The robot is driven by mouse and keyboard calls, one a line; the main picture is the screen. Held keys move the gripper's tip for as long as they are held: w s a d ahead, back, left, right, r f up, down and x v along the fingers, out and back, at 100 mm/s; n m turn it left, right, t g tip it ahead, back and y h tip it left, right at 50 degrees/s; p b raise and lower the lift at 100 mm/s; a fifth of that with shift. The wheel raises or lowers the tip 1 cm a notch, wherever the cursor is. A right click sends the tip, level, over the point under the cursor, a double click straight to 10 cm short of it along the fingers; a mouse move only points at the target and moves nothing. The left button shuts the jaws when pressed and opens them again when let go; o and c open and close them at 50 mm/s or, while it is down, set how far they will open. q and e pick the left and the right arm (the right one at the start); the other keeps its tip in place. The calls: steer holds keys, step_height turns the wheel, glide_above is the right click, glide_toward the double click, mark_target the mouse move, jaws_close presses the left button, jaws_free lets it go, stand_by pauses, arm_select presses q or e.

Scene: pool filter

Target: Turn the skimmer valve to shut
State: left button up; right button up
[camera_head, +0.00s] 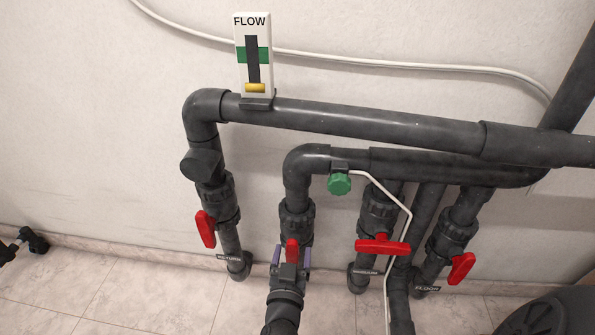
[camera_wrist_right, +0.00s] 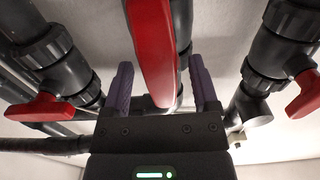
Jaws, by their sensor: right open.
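A valve with a red handle (camera_head: 291,249) sits on the second pipe from the left, and its label is hidden behind my gripper. I cannot make out for sure which valve is the skimmer one. My right gripper (camera_head: 291,256) is open at this handle, its purple fingers on either side. In the right wrist view the red handle (camera_wrist_right: 152,50) shows large, its end between the open fingers (camera_wrist_right: 161,92) with a gap on each side. The handle points along its pipe. My left gripper is not in view.
Other red handles are on the return valve (camera_head: 206,229), on a valve with a crosswise handle (camera_head: 382,247) whose label is hard to read, and on the floor valve (camera_head: 461,268). A flow gauge (camera_head: 254,55) has its yellow marker low. A green knob (camera_head: 339,184) sits above.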

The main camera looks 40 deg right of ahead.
steer(key=shift+w+d, duration=0.25)
steer(key=shift+d, duration=0.05)
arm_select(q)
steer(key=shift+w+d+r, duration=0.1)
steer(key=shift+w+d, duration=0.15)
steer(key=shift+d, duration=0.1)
arm_select(e)
steer(key=shift+a, duration=0.1)
jaws_close()
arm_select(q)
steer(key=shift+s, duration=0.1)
